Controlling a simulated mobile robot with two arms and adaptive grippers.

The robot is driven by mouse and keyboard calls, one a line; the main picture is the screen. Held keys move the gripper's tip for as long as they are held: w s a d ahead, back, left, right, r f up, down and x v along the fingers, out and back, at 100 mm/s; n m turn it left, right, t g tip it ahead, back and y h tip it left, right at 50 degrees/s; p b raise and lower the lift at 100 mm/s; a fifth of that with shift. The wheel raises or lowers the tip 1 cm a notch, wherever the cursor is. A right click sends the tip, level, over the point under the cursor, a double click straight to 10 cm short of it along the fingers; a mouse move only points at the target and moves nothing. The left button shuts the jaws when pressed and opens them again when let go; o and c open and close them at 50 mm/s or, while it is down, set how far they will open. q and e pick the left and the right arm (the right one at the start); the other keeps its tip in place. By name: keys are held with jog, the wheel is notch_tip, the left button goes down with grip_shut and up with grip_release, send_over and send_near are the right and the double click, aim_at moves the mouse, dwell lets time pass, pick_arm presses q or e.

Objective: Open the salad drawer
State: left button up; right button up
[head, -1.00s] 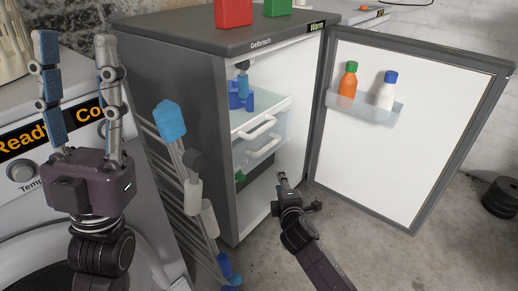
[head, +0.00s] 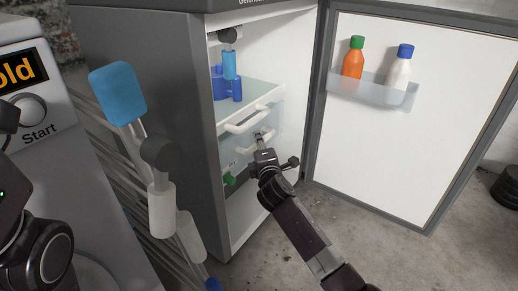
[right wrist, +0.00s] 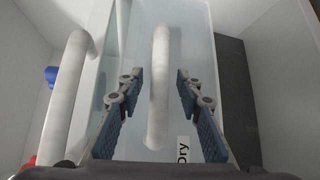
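The open fridge (head: 180,110) holds two stacked clear drawers with pale bar handles. My right gripper (head: 260,140) is at the lower drawer's handle (head: 245,150). In the right wrist view the right gripper (right wrist: 158,76) is open, with its blue-padded fingers on both sides of that handle (right wrist: 158,100) and gaps left and right. The upper drawer's handle (head: 255,118) also shows at the left of the wrist view (right wrist: 65,100). The lower drawer's front has a label partly reading "Dry" (right wrist: 183,150). Only the body of my left gripper shows at the left edge; its fingers are hidden.
The fridge door (head: 400,150) stands wide open to the right, with an orange and a white bottle in its shelf. Blue items (head: 228,88) sit above the drawers.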

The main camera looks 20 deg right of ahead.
jog(key=shift+w, duration=0.35)
jog(key=shift+c, duration=0.6)
grip_shut()
